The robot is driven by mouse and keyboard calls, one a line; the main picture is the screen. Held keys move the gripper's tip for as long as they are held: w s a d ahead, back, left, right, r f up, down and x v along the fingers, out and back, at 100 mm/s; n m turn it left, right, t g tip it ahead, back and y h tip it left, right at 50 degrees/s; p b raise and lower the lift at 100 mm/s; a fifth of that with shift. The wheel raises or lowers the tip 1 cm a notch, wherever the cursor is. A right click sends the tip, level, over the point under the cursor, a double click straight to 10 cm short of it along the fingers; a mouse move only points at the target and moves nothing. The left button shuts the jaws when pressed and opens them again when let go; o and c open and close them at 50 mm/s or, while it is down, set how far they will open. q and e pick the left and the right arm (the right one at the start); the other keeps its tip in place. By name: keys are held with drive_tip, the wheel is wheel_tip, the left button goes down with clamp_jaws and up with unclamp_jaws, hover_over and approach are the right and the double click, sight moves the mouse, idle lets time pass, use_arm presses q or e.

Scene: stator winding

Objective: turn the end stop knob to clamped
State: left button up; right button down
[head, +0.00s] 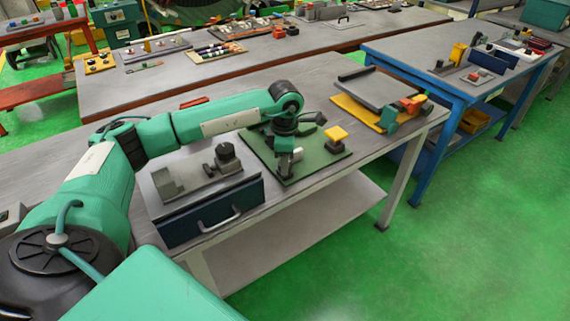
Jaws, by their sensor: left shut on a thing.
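My left arm reaches in from the left, and my left gripper (288,168) points down over the green board (316,164) on the workbench. It is shut on a small part at the board's front left, which I take to be the end stop knob. The jaws hide most of it, so its clamped or loose setting cannot be read. A yellow-topped block (336,134) stands on the board to the right of the gripper. A dark fitting (314,118) sits behind it. My right gripper is not in view.
A blue drawer unit (210,212) with a grey top holding metal blocks stands left of the board. A grey plate on a yellow base (378,90) lies at the back right. The bench's front edge is close to the board. A blue table (450,85) stands beyond.

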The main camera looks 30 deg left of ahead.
use_arm(q)
drive_tip(key=shift+r+m, duration=0.1)
drive_tip(key=shift+m, duration=0.2)
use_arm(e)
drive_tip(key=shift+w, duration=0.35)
use_arm(q)
drive_tip(key=o, duration=1)
wheel_tip(320, 180, up, 14)
drive_tip(key=shift+f+b, duration=0.1)
drive_tip(key=shift+b, duration=0.9)
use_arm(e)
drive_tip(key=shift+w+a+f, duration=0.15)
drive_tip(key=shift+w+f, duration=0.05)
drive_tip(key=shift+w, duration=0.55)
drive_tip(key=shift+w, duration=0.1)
